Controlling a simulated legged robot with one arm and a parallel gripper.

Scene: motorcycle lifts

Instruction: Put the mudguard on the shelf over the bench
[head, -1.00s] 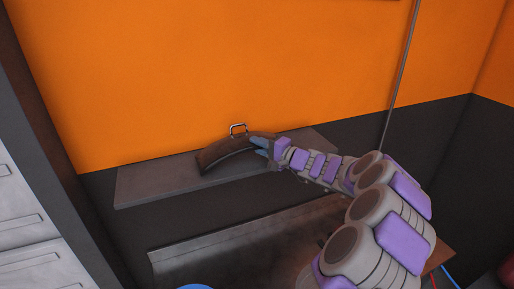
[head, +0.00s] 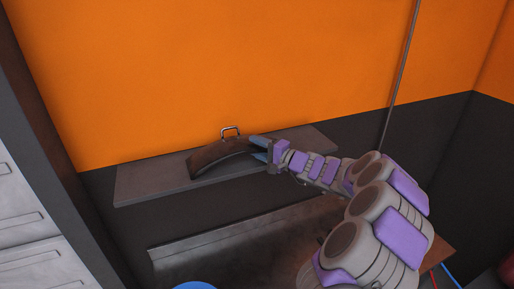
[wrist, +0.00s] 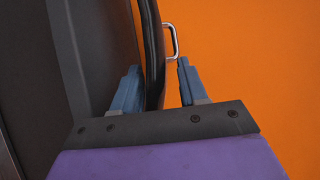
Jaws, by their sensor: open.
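The mudguard (head: 222,157) is a dark brown curved piece with a small metal loop on its top. It lies arched on the grey shelf (head: 150,183) against the orange wall. My gripper (head: 257,148) is open at the mudguard's right end, its blue fingers overlapping that end in the head view. In the wrist view the mudguard (wrist: 153,50) shows edge-on, its near end between the spread fingers of my gripper (wrist: 157,87). It looks closer to the left finger; I cannot tell whether they touch. The shelf (wrist: 95,45) fills the left there.
The bench (head: 200,257) stands below the shelf, partly hidden by my arm. Grey drawers (head: 28,225) stand at the left, and a blue round object (head: 195,286) shows at the bottom edge. A thin pipe (head: 402,60) runs down the wall at the right.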

